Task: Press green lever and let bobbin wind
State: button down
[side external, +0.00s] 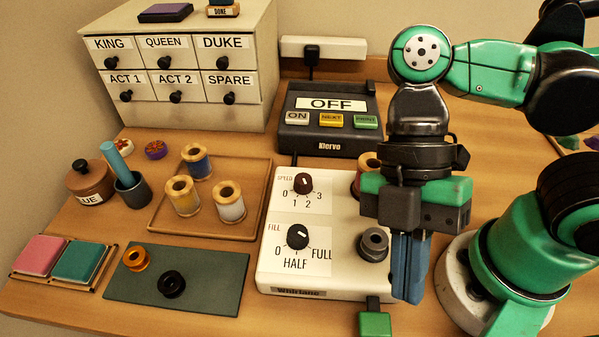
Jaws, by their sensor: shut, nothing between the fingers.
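The white winder box (270,245) stands at the front centre of the table, with a SPEED knob (303,183) and a FILL knob (298,236). A dark grey bobbin (374,243) sits on its right part. A tan thread spool (366,163) behind it is partly hidden by my arm. The green lever (375,324) sticks out from the front of the box at the bottom of the picture. My gripper (408,292) points down, its blue fingers shut and empty, to the right of the bobbin and above and right of the lever. A gap shows between fingers and lever.
A label machine (330,140) reading OFF stands behind the winder. A wooden tray (235,165) with several spools, a green mat (205,285) with two bobbins, a glue pot (90,180) and a dark cup (132,195) are left. A drawer cabinet (190,110) stands behind.

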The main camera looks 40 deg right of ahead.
aim_at(376, 319)
jog(key=shift+f, duration=0.1)
jog(key=shift+f, duration=4.3)
jog(key=shift+r, duration=0.1)
jog(key=shift+r, duration=2.4)
